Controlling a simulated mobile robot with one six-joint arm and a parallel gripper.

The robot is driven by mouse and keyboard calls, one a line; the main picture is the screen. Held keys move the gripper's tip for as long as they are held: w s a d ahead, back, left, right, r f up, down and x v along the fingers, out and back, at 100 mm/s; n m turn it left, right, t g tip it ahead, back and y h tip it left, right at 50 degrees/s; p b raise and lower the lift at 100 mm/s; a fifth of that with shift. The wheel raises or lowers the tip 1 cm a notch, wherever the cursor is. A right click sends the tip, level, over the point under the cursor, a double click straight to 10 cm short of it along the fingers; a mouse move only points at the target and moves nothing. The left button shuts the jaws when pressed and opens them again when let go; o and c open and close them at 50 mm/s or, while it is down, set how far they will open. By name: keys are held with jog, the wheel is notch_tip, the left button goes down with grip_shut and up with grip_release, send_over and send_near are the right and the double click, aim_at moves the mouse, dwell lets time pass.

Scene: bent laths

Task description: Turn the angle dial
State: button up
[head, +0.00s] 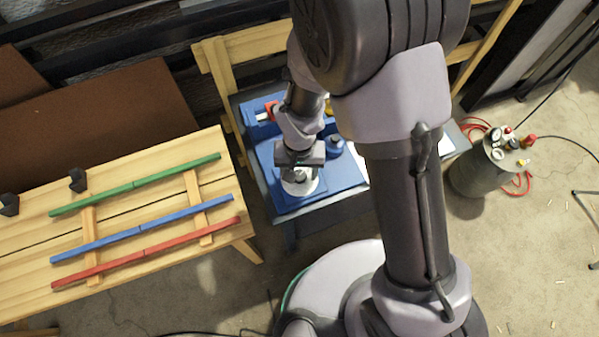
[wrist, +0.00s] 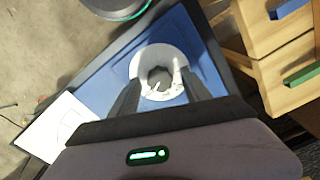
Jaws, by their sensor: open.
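The angle dial (wrist: 143,65) is a pale round disc with a dark hub (wrist: 158,78) and a light handle or pointer on it. It sits on a blue machine (head: 343,172) on a dark-edged table. In the head view the dial (head: 301,187) shows below my gripper (head: 299,166), partly hidden by it. In the wrist view my gripper (wrist: 160,92) is open, with one dark finger on each side of the hub. I cannot tell whether the fingers touch it.
A wooden bench (head: 130,190) on the left holds a green lath (head: 150,181), a blue lath (head: 160,233) and a red lath (head: 165,247). A grey tank (head: 484,177) with gauges and red hoses stands right. White paper (wrist: 62,128) lies beside the blue machine.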

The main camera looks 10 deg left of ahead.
grip_shut()
dwell(0.3)
jog(key=shift+n, duration=0.4)
jog(key=n, duration=0.3)
jog(key=shift+n+p, duration=0.7)
jog(key=shift+n, duration=1.7)
grip_release()
